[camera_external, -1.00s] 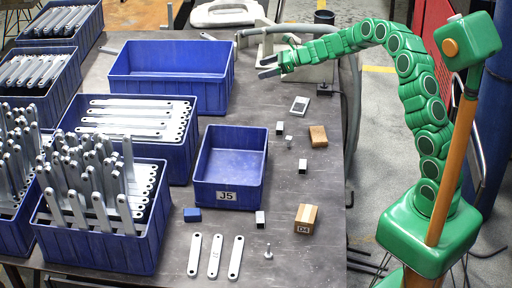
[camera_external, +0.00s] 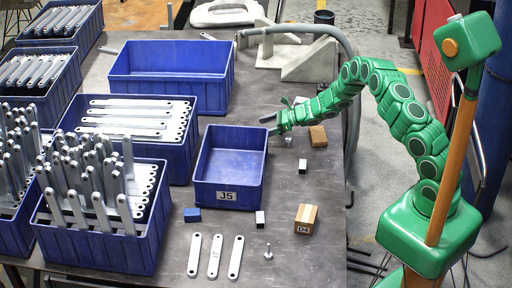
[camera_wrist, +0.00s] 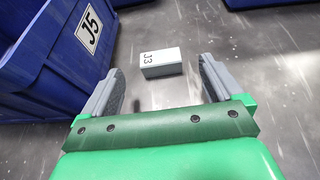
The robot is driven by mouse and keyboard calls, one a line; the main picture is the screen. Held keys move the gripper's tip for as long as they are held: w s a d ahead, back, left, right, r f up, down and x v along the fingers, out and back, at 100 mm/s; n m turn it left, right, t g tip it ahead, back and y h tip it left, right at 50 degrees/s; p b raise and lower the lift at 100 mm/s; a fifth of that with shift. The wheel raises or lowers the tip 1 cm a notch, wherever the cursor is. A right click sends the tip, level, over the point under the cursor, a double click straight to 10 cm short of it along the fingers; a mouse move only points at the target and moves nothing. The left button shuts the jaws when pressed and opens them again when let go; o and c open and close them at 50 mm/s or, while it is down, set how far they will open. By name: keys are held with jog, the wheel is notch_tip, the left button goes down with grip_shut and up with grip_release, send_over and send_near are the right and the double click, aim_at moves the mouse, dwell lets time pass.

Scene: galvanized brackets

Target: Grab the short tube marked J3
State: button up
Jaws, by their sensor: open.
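The short tube marked J3 (camera_wrist: 161,63) is a small pale block with black lettering, lying on the dark table in the wrist view. It sits ahead of and between the finger tips of my gripper (camera_wrist: 157,76), apart from both. My gripper is open and empty. In the external view my gripper (camera_external: 270,125) is beside the right rim of the blue J5 bin. Several small pale blocks lie near there, and I cannot tell which one is J3.
The blue J5 bin (camera_wrist: 40,70) stands close on the left in the wrist view. A brown block (camera_external: 318,136) and a D4 box (camera_external: 305,219) lie to the right in the external view. Three flat bars (camera_external: 214,256) lie in front. Open table lies beyond J3.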

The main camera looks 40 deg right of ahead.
jog(key=shift+f, duration=0.5)
jog(key=shift+x, duration=3.9)
jog(key=shift+a+r, duration=0.1)
jog(key=c, duration=1.1)
jog(key=shift+r, duration=0.1)
